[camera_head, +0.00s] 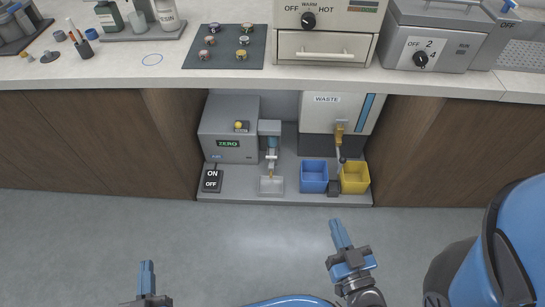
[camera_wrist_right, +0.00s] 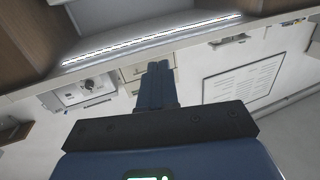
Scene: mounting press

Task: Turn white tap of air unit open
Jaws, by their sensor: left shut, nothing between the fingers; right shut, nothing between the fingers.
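A grey unit (camera_head: 269,128) stands in the low bay under the bench, right of the ZERO box. It has a bluish lower part and a small whitish piece (camera_head: 271,157) beneath, above a small clear tray (camera_head: 271,184). The whitish piece looks like the tap, but its setting is too small to tell. My right gripper (camera_head: 336,224) is shut and empty, over the floor in front of the bay, right of the unit and apart from it. Its shut fingers (camera_wrist_right: 158,70) also show in the right wrist view. My left gripper (camera_head: 146,265) is shut and empty, low at the left.
The ZERO box (camera_head: 228,143), an ON/OFF switch (camera_head: 212,180), a blue bin (camera_head: 314,177), a yellow bin (camera_head: 355,178) and a WASTE tank (camera_head: 326,112) with a brass tap share the bay. Brown cabinets (camera_head: 98,140) flank it. The floor (camera_head: 80,240) in front is open.

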